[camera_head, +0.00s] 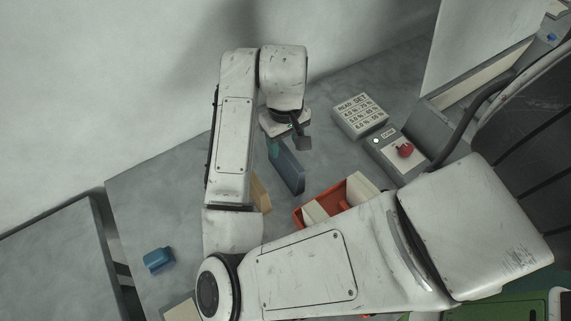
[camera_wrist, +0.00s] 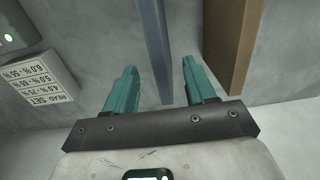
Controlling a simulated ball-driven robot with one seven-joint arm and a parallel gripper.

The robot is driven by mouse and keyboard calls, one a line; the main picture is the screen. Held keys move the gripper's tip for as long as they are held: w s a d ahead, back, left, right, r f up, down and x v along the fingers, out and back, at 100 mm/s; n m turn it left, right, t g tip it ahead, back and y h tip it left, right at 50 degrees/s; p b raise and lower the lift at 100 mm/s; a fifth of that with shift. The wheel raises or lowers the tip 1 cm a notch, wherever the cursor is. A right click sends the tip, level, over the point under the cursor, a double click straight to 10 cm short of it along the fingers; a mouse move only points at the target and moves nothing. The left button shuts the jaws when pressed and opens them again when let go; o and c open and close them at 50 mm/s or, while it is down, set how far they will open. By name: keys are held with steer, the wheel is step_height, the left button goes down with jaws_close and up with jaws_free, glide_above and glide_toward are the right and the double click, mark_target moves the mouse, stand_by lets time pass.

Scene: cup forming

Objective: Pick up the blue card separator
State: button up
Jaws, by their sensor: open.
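The blue card separator, seen as a thin upright blue panel (camera_head: 289,172), stands on the grey table just below my gripper (camera_head: 281,146) in the head view. In the wrist view the blue panel (camera_wrist: 152,38) is seen nearly edge-on, and its lower end reaches between the two teal fingers of my gripper (camera_wrist: 159,68). The fingers are open, with a gap visible on both sides of the panel. My gripper hides part of the panel's upper edge in the head view.
A tan upright panel (camera_head: 261,193) stands left of the blue one; it also shows in the wrist view (camera_wrist: 235,40). A red-orange tray (camera_head: 300,217) with pale blocks is nearby. A sign block (camera_head: 360,115) and red-knob panel (camera_head: 388,147) stand right. A small blue object (camera_head: 158,260) lies left.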

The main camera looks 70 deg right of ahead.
mark_target(286, 151)
steer(key=shift+s+f+p, duration=0.15)
steer(key=shift+f+p, duration=0.3)
steer(key=shift+f, duration=2.35)
jaws_close()
